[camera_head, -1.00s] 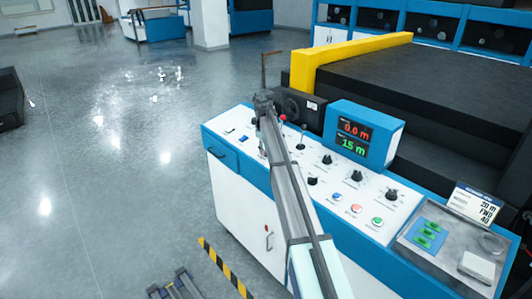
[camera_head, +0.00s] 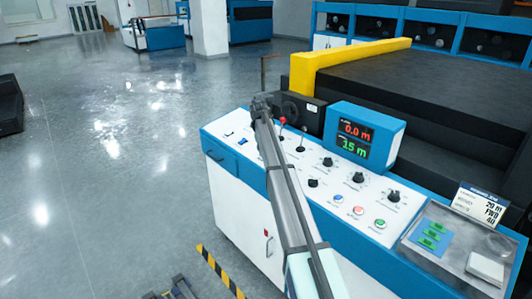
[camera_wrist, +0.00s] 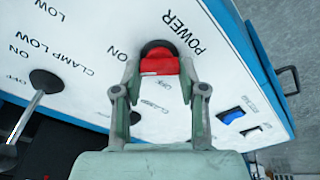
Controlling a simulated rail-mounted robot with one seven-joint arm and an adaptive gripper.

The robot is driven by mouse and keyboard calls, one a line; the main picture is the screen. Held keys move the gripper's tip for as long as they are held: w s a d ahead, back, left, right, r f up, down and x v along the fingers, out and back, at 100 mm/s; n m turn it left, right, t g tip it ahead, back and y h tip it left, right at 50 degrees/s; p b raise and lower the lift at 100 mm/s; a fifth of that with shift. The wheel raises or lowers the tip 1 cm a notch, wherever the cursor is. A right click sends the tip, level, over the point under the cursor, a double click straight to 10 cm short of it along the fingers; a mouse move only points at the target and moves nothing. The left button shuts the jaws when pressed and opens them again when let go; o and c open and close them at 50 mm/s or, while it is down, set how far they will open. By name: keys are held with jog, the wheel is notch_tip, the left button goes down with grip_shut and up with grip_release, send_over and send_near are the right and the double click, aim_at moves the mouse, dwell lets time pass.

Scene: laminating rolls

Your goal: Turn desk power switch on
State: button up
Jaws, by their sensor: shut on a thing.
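The desk power switch (camera_wrist: 160,64) has a red handle on a round black base beside the "POWER" label in the wrist view. My gripper (camera_wrist: 160,72) has its two green-grey fingers closed on either side of the red handle. An "ON" label shows to the left of the handle. Another label behind the fingers is partly covered. In the head view my gripper (camera_head: 262,110) is at the far left part of the control desk (camera_head: 330,207), and my arm hides the power switch there.
A lever (camera_wrist: 40,95) stands left of the switch in the wrist view, and a blue rocker switch (camera_wrist: 232,116) lies to the right. In the head view, a display box (camera_head: 358,135) and a yellow frame (camera_head: 335,65) stand behind the desk. Open floor (camera_head: 110,150) lies left.

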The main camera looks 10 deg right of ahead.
jog(key=shift+f, duration=0.1)
dwell(0.3)
jog(key=o, duration=1.1)
jog(key=shift+o, duration=0.2)
jog(key=v, duration=1.2)
